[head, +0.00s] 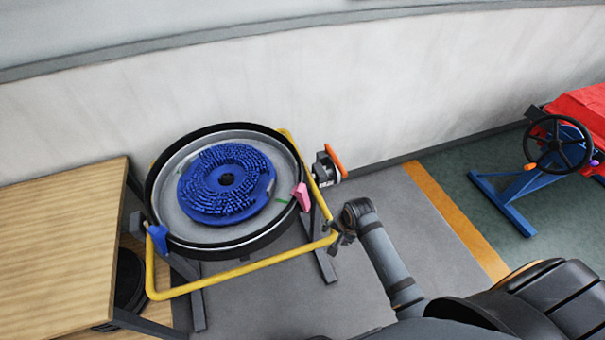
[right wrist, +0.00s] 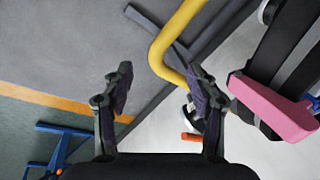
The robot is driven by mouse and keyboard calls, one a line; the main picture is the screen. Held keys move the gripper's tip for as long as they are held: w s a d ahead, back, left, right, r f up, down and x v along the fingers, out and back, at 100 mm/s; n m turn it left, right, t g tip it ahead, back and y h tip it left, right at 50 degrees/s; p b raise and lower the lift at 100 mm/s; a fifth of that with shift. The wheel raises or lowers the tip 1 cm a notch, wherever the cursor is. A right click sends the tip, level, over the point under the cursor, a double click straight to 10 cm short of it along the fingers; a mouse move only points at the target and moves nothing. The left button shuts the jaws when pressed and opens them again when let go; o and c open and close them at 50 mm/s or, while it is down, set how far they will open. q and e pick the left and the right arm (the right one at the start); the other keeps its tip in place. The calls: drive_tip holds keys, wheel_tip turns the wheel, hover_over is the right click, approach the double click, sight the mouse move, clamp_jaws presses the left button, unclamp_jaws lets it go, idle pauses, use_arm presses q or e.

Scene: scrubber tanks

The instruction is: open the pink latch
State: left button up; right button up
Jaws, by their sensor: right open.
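The pink latch (head: 301,196) sits on the right rim of the round tank (head: 167,231). In the right wrist view the pink latch (right wrist: 272,106) is at the right, outside my fingers and beside the right-hand one. My right gripper (head: 342,236) is just right of the yellow frame's corner, below and right of the latch and apart from it. In the right wrist view my right gripper (right wrist: 160,92) is open, with nothing held and part of the yellow bar (right wrist: 172,40) showing between its fingers. My left gripper is not in view.
The yellow tube frame (head: 240,272) runs around the tank's front and right side. A blue latch (head: 158,238) is on the left rim, and a blue disc brush (head: 205,190) lies inside. A wooden table (head: 60,240) stands left. An orange-handled part (head: 334,160) is behind the latch.

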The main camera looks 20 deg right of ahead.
drive_tip(key=w+a+r+m+p, duration=0.1)
drive_tip(key=w+r+m, duration=0.1)
drive_tip(key=r, duration=0.5)
drive_tip(key=w+a+r+m+p, duration=0.1)
drive_tip(key=r+m, duration=0.1)
drive_tip(key=r, duration=0.5)
drive_tip(key=m+y, duration=0.3)
drive_tip(key=m, duration=0.9)
approach(301, 187)
drive_tip(key=p+x, duration=0.1)
drive_tip(key=x, duration=0.7)
drive_tip(key=shift+a+f, duration=0.15)
drive_tip(key=shift+f, duration=0.15)
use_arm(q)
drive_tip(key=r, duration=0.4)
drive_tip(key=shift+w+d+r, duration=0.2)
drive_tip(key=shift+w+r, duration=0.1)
use_arm(e)
clamp_jaws()
